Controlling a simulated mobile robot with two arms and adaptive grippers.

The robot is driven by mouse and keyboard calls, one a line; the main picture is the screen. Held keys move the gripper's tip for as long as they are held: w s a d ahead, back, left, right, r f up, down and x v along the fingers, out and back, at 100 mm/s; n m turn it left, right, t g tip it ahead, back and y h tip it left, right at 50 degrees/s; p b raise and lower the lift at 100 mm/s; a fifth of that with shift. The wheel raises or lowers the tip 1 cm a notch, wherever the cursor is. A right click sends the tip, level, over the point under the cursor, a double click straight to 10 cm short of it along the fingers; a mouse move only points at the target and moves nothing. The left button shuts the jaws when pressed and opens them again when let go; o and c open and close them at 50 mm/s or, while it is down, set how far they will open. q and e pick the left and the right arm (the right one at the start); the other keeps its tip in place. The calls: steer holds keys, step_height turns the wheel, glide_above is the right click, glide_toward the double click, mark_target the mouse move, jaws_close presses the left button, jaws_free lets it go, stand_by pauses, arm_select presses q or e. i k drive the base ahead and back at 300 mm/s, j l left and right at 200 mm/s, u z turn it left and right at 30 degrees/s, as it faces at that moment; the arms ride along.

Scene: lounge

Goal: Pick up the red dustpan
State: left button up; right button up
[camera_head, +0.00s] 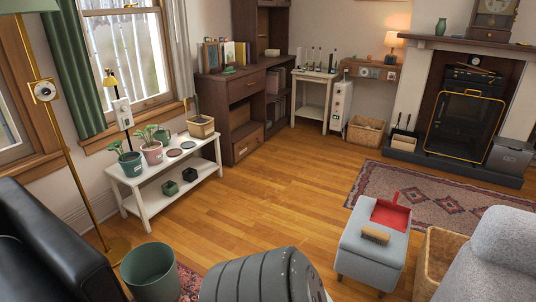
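The red dustpan (388,214) lies on top of a light grey ottoman (365,262) at the lower right of the head view. Its pan is toward the left and front, and a short handle stands up at its back edge. A brown hand brush (375,237) lies in front of it on the same ottoman, close to the pan. Neither of my grippers shows in this view, and nothing is seen touching the dustpan.
A wicker basket (432,262) and a grey armchair (490,258) stand right of the ottoman. A patterned rug (440,205) lies behind it. A green bin (150,272) and black sofa (50,250) are at left. The wooden floor (270,190) in the middle is clear.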

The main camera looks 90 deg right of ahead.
mark_target(393, 216)
steer(key=i+l+z, duration=0.1)
steer(key=z, duration=0.45)
steer(key=i+z, duration=0.2)
steer(key=z, duration=0.35)
steer(key=i+z, duration=0.15)
steer(key=z, duration=0.35)
steer(key=i+j+z, duration=0.15)
steer(key=z, duration=0.4)
steer(key=i+j+z, duration=0.1)
steer(key=z, duration=0.45)
steer(key=j+z, duration=0.3)
steer(key=z, duration=0.25)
steer(key=i+j+z, duration=0.1)
steer(key=j+z, duration=0.15)
steer(key=z, duration=0.3)
steer(key=j+z, duration=0.25)
steer(key=z, duration=0.3)
